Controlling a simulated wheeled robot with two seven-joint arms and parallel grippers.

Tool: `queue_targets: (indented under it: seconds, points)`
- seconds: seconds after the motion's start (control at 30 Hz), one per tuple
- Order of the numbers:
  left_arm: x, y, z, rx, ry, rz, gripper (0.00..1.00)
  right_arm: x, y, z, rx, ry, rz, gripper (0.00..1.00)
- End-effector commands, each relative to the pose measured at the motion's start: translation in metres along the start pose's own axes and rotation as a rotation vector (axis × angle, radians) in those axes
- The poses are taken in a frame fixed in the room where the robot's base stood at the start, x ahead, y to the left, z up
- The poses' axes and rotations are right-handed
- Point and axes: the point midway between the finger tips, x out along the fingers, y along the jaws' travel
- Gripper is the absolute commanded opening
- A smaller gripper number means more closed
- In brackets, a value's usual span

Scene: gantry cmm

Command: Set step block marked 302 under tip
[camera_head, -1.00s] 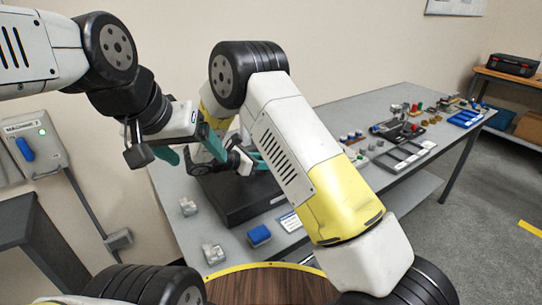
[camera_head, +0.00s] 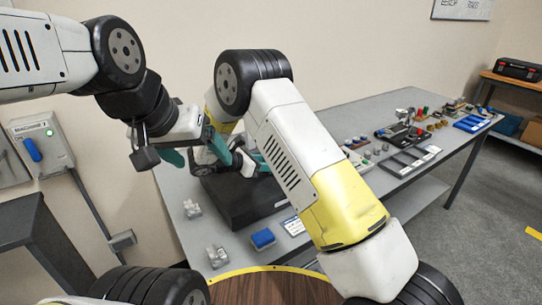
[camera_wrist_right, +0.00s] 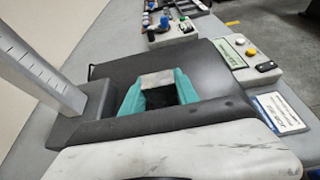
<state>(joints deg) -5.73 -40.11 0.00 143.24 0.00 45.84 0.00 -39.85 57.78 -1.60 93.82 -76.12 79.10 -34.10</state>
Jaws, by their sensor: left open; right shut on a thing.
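In the right wrist view my right gripper (camera_wrist_right: 158,94) has its teal fingers shut on a small light grey block (camera_wrist_right: 157,78), low over or at a dark plate (camera_wrist_right: 225,85). I cannot read a marking on the block, nor tell whether it touches the plate. A grey column with scale marks (camera_wrist_right: 40,68) rises from a dark foot at the left of the plate. The tip is not visible. In the head view the dark plate (camera_head: 232,212) is partly hidden by my right arm. My left gripper (camera_head: 195,151) is open and empty above the table, left of the right gripper.
Trays and small parts (camera_head: 405,150) fill the far end.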

Motion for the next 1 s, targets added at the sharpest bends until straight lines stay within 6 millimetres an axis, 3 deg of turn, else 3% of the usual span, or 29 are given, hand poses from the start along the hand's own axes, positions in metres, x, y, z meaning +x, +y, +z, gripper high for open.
queue_targets:
  seconds: [0.6,0.63,0.73,0.77,1.0]
  points:
    - [0.0,0.0,0.0,0.0,0.0,0.0,0.8,0.0026,0.0002,-0.0065,0.0,-0.001,0.0,0.0]
    - [0.0,0.0,0.0,0.0,0.0,0.0,0.8,0.0027,0.0002,-0.0066,0.0,-0.001,0.0,0.38]
    - [0.0,0.0,0.0,0.0,0.0,0.0,0.8,0.0026,0.0002,-0.0065,0.0,0.0,0.0,0.58]
    - [0.0,0.0,0.0,0.0,0.0,0.0,0.8,0.0027,0.0002,-0.0066,0.0,0.0,0.0,0.62]
    - [0.0,0.0,0.0,0.0,0.0,0.0,0.8,0.0028,0.0,-0.007,0.0,0.0,0.0,0.62]
